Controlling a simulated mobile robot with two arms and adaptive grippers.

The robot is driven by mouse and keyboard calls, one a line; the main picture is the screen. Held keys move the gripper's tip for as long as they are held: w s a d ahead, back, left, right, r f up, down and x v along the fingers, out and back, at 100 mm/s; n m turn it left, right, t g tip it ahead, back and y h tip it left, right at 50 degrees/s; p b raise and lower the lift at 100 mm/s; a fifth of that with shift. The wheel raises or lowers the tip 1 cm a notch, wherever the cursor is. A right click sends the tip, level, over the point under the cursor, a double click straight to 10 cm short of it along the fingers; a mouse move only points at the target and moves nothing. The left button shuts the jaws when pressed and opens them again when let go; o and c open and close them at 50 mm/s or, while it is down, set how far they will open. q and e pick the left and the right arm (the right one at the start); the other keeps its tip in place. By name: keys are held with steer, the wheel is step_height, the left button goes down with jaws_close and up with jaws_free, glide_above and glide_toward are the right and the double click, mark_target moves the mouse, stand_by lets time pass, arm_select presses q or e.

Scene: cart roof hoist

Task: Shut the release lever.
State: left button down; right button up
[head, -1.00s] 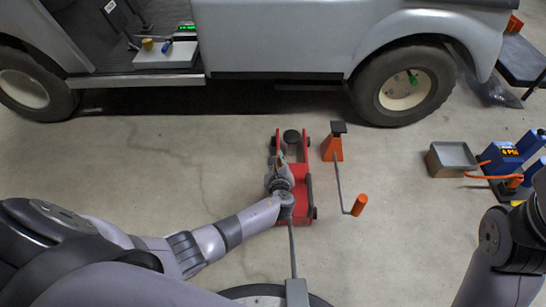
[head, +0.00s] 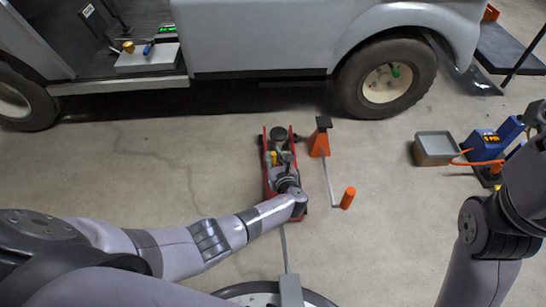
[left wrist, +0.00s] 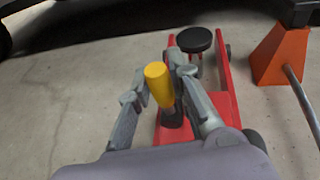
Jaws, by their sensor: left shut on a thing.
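The red floor jack (head: 268,180) stands on the floor in front of the vehicle, its round black saddle (head: 278,133) at the far end. The release lever looks to be the upright piece with a yellow grip (left wrist: 158,84) on the jack. A little yellow also shows in the head view (head: 273,158). My left gripper (left wrist: 156,78) is over the jack, shut on the yellow grip with a finger on each side. The lever's lower end is partly hidden by the gripper. My right arm stands at the right edge, and its fingers cannot be made out.
A grey tray (head: 436,148) and a blue pump (head: 487,146) are farther right. The floor left of the jack is clear.

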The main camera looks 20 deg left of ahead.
arm_select(q)
steer(key=c, duration=1.4)
jaws_free()
steer(key=shift+c, duration=0.2)
steer(key=v, duration=1.2)
